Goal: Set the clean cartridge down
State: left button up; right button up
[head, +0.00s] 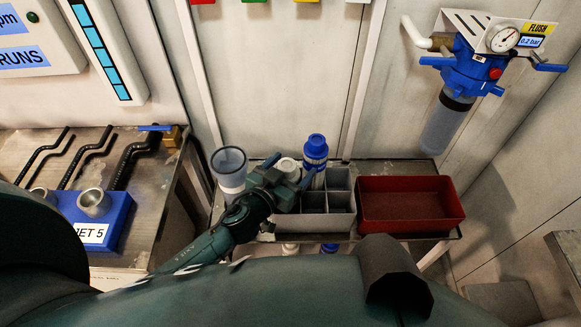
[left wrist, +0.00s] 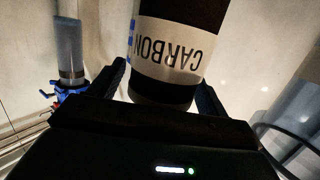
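My left gripper (head: 291,174) is at the left part of the grey divided crate (head: 328,222). In the left wrist view, its two fingers (left wrist: 164,85) lie against the sides of a black cartridge (left wrist: 180,40) with a pale CARBON label, upside down in that picture. In the head view, a pale round top (head: 288,165) shows between the fingers and seems to be this cartridge. Its lower end is hidden, so I cannot tell whether it rests on anything. A blue-topped cartridge (head: 316,150) stands just right of the gripper. My right gripper is not in view.
A clear cup (head: 230,170) stands left of the crate. An empty red tray (head: 408,222) sits right of it on the same bench. A blue filter housing (head: 470,75) with a gauge hangs on the wall at right. Several crate compartments look empty.

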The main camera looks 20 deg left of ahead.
pick_arm(q)
jog(key=shift+r, duration=0.1)
jog(key=shift+s+r, duration=0.1)
jog(key=b+v, duration=0.1)
jog(key=v, duration=1.1)
jog(key=s+d+f+g, duration=0.2)
jog(key=s+f+g, duration=0.2)
jog(key=s+f, duration=0.3)
jog(key=shift+f+g+y, duration=0.3)
jog(key=shift+f, duration=0.7)
